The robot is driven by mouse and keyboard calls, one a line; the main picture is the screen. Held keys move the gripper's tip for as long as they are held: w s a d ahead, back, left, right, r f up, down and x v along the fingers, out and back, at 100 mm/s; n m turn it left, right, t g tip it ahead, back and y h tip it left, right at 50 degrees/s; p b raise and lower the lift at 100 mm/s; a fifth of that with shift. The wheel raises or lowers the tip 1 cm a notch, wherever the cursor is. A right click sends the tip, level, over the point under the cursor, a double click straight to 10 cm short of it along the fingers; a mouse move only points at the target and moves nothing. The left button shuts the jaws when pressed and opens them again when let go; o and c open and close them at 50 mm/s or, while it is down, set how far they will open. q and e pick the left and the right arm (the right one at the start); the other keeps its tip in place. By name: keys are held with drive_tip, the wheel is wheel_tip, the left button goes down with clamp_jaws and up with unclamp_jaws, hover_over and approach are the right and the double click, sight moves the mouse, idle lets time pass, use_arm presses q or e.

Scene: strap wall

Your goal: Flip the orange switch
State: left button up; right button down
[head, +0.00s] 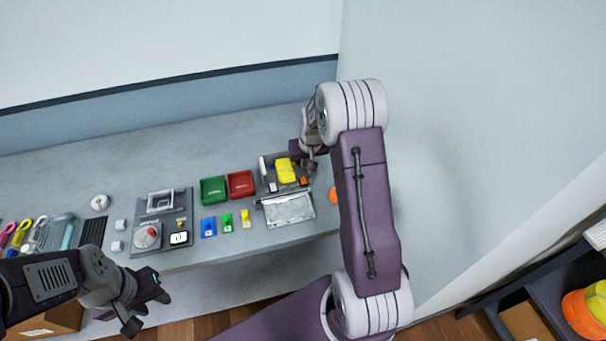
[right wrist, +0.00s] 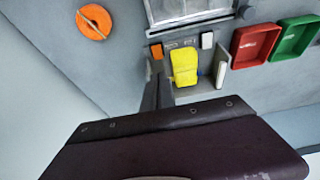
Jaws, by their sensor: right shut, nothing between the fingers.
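The orange switch (head: 304,181) sits at the right front of a grey panel on the table, beside a yellow object (head: 285,170). In the right wrist view the orange switch (right wrist: 157,51) shows just beyond the fingertips of my right gripper (right wrist: 160,78). My right gripper (head: 311,168) is shut and empty, close to the switch; I cannot tell whether they touch. A white switch (right wrist: 207,40) is on the same panel. My left gripper (head: 148,311) is open and empty in front of the table's front edge.
A clear-topped tray (head: 289,209) lies in front of the panel, and an orange disc (right wrist: 94,21) lies to its right in the head view. Red (head: 241,184) and green (head: 213,190) bins stand left. A wall rises close on the right.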

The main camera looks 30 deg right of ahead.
sight(302, 177)
drive_tip(key=p+x, duration=0.1)
drive_tip(key=x, duration=0.7)
drive_tip(key=shift+d+f, duration=0.15)
drive_tip(key=shift+f, duration=0.75)
drive_tip(key=shift+w+f, duration=0.1)
